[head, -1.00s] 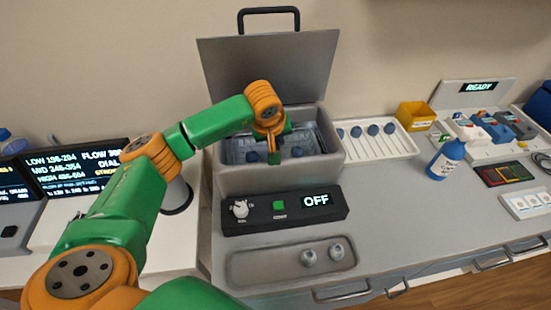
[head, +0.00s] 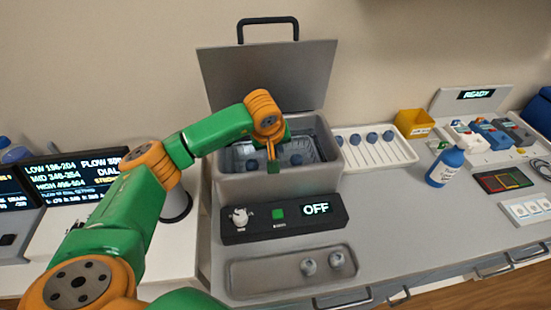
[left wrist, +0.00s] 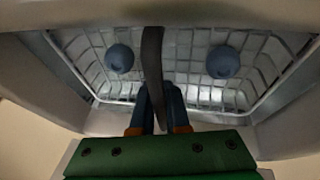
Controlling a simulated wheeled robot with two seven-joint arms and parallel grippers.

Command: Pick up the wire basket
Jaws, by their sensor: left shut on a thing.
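The wire basket (head: 304,150) is a pale mesh basket inside the grey open-topped tank (head: 315,180). It also shows in the left wrist view (left wrist: 187,52), holding two round blue-grey items (left wrist: 119,58). A dark strip, its handle (left wrist: 152,62), crosses the middle of the basket. My left gripper (head: 273,165) is over the tank. In the left wrist view its fingers (left wrist: 157,105) are shut on the handle. The gripper hides part of the basket in the head view. Whether the basket touches the tank floor cannot be told. My right gripper is not in view.
The tank's lid (head: 270,75) stands open behind it. A control box reading OFF (head: 285,215) and a tray with two small pieces (head: 275,275) lie in front. A white rack (head: 375,150), a yellow bin (head: 414,122) and a blue bottle (head: 445,167) stand right.

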